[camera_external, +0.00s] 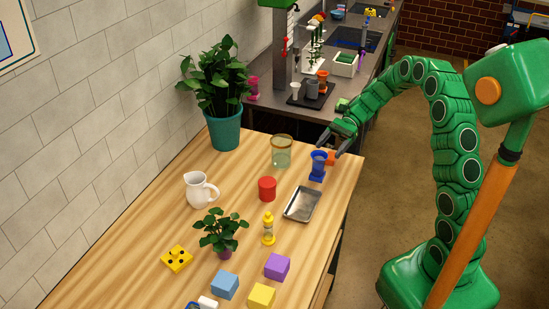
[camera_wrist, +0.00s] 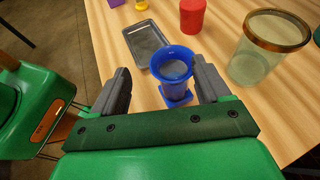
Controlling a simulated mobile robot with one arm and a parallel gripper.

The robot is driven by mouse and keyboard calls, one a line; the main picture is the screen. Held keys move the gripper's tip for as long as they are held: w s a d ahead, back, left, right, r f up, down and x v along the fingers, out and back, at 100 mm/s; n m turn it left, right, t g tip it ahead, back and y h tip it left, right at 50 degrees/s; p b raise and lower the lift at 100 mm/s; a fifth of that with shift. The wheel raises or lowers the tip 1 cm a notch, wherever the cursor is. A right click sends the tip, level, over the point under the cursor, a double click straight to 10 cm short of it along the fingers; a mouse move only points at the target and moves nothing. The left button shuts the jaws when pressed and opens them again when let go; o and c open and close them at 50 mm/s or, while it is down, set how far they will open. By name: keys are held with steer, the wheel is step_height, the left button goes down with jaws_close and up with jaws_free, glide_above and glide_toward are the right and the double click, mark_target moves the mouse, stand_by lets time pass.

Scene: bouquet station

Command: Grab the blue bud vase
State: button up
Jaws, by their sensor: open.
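The blue bud vase (camera_external: 318,166) stands upright near the far right end of the wooden table, with a flared rim and a square foot. In the wrist view the vase (camera_wrist: 178,78) is ahead of and partly between my fingers, closer to the right one. My gripper (camera_external: 338,143) is open and empty, just above and beside the vase in the external view. Its grey fingers also show in the wrist view (camera_wrist: 162,82), spread apart on either side of the vase. I cannot tell whether a finger touches it.
A metal tray (camera_external: 302,204), a red cylinder (camera_external: 267,189) and a glass jar (camera_external: 281,152) stand close to the vase. An orange object (camera_external: 330,157) is just behind it. A large potted plant (camera_external: 225,132) and a white pitcher (camera_external: 198,191) are farther left.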

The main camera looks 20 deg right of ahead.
mark_target(317, 163)
steer(key=shift+w+a+f+m+y, duration=0.15)
steer(key=shift+w+a+f+m, duration=0.15)
steer(key=shift+a+f, duration=0.25)
steer(key=shift+w+a+f+m+y, duration=0.15)
steer(key=shift+w+a+f+m, duration=0.1)
steer(key=shift+a+f, duration=0.25)
steer(key=shift+d+f+x, duration=0.1)
steer(key=shift+f+x, duration=0.1)
steer(key=shift+x, duration=1.15)
steer(key=shift+d+f+x, duration=0.1)
steer(key=shift+f+x, duration=0.1)
steer(key=shift+x, duration=1.1)
steer(key=shift+s, duration=0.1)
steer(key=shift+c, duration=0.4)
jaws_close()
